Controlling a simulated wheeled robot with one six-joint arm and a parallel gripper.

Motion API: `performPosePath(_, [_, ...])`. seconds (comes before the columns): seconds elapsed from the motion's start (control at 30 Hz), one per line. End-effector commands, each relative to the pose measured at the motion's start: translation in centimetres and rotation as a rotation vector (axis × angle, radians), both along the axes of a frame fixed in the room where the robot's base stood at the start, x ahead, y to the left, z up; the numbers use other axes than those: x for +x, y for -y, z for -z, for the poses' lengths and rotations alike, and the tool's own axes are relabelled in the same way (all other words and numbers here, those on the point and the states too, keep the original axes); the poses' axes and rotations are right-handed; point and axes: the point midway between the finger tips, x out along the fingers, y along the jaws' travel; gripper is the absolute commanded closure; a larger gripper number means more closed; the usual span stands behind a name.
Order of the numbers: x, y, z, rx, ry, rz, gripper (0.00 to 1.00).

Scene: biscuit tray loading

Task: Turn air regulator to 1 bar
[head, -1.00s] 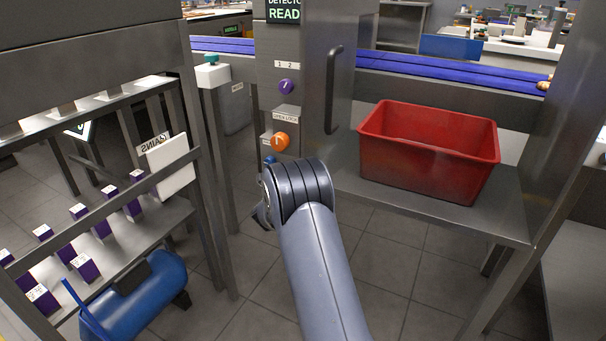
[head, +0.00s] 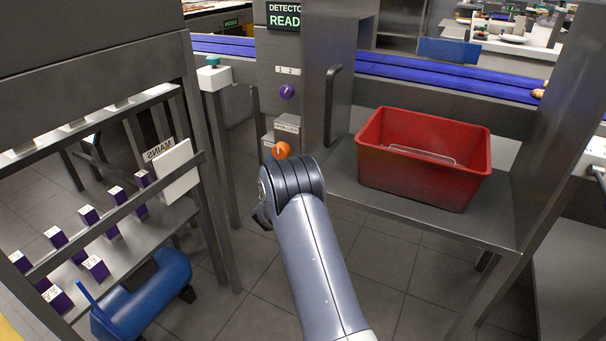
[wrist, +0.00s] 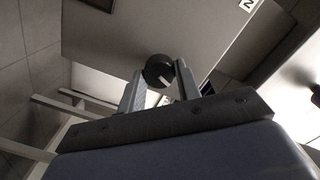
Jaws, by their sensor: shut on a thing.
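In the wrist view, my gripper (wrist: 158,68) has its two fingers on either side of a dark round knob (wrist: 157,72) with a pale mark. It is shut on this knob, which stands out from a grey panel (wrist: 190,30). I take it to be the air regulator knob, but no scale or pressure reading is legible. In the head view, my grey arm reaches toward the machine's lower front, and its wrist hides the gripper and the held knob.
A red crate (head: 424,182) stands on the shelf at right. A rack (head: 197,230) and a blue tank (head: 150,285) are at left.

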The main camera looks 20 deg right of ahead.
Motion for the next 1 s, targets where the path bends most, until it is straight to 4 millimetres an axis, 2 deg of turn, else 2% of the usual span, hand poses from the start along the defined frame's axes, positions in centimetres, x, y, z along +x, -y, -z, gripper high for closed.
performPosePath(0.4, [0.03,-0.09,0.04,-0.113,-0.148,-0.002,0.91])
performPosePath(0.93, [0.02,-0.09,0.13,-0.127,-0.167,-0.002,0.91])
performPosePath(0.97, [0.02,-0.09,0.13,-0.127,-0.167,-0.002,0.67])
performPosePath(1.0, [0.02,-0.09,0.13,-0.128,-0.167,-0.001,0.64])
